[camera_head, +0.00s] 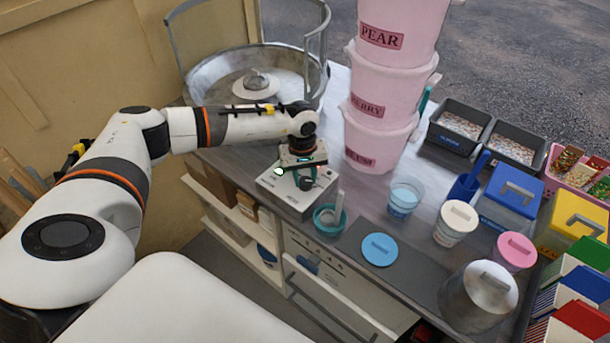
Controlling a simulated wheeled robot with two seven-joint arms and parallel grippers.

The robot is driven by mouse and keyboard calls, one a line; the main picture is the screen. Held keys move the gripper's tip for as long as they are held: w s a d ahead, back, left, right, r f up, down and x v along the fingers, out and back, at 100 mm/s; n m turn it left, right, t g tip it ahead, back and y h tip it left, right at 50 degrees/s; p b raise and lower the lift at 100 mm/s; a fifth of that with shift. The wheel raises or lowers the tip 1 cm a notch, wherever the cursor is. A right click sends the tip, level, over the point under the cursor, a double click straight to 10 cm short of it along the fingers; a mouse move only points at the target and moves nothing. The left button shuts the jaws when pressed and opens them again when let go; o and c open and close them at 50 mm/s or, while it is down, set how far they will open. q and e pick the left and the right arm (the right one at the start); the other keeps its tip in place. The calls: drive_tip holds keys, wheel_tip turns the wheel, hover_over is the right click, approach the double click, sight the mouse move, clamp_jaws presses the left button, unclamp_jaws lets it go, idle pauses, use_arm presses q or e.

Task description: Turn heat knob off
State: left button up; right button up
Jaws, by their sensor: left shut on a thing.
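The white control box (283,193) stands at the table's front edge, below the cotton candy machine's metal bowl (205,78). My left arm reaches in from the left, and my left gripper (305,182) points down at the top of this box. It is shut on the dark heat knob, which is mostly hidden by the fingers. I cannot tell which way the knob is turned. A small green light shows on the wrist just above the box. My right gripper is not in view.
A teal bowl (328,224) with a scoop stands close right of the box. Stacked pink buckets (377,121) rise behind it. A blue-white cup (404,199), blue lid (380,250) and lidded tubs (456,222) stand to the right. An open drawer (335,292) juts out below.

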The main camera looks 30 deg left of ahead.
use_arm(q)
drive_tip(key=shift+f+n+b, duration=0.1)
drive_tip(key=shift+n+b, duration=0.75)
drive_tip(key=shift+n, duration=0.35)
drive_tip(key=n+b, duration=0.2)
drive_tip(key=n, duration=0.1)
drive_tip(key=shift+n, duration=0.3)
drive_tip(key=n+b, duration=0.3)
drive_tip(key=n, duration=0.3)
drive_tip(key=shift+s+y, duration=0.1)
drive_tip(key=shift+y, duration=0.2)
drive_tip(key=n+b, duration=0.2)
drive_tip(key=n, duration=0.4)
drive_tip(key=shift+d+n+b, duration=0.1)
drive_tip(key=shift+n+b, duration=0.2)
drive_tip(key=shift+b, duration=0.1)
drive_tip(key=shift+r+n+b, duration=0.2)
drive_tip(key=shift+n+b, duration=0.4)
drive_tip(key=shift+n, duration=2)
drive_tip(key=o, duration=1)
drive_tip(key=shift+s, duration=0.1)
